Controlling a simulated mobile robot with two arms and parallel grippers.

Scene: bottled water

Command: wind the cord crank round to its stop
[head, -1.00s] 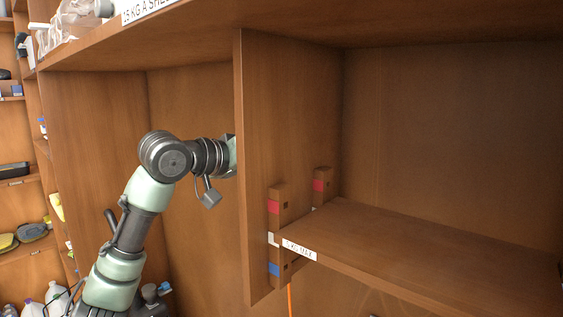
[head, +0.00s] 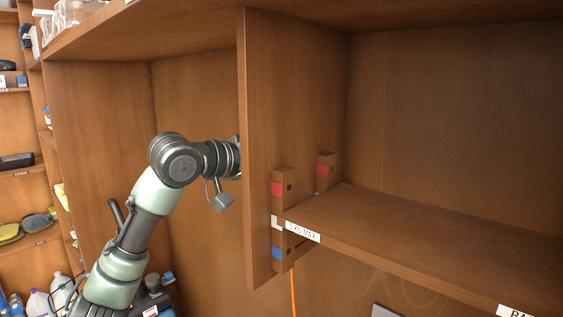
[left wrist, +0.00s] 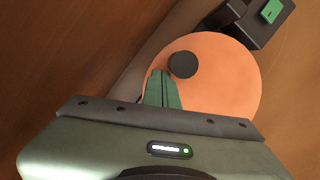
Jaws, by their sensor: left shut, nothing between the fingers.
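The cord crank shows in the left wrist view as an orange disc (left wrist: 222,88) with a dark round knob (left wrist: 182,65) off its centre. My left gripper's green fingers (left wrist: 161,74) are together, with their tips just left of the knob and over the disc's left edge. Whether they touch the knob, I cannot tell. In the head view my left arm reaches behind the upright wooden panel (head: 290,120), which hides the gripper and the crank. An orange cord (head: 293,292) hangs below the shelf bracket. My right gripper is in neither view.
A dark box with a green patch (left wrist: 271,12) sits beside the disc's upper right. A wooden shelf (head: 430,240) juts out right of the panel, held by brackets with red and blue marks (head: 278,252). The compartment above it is empty. Bottles (head: 40,304) stand low at the left.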

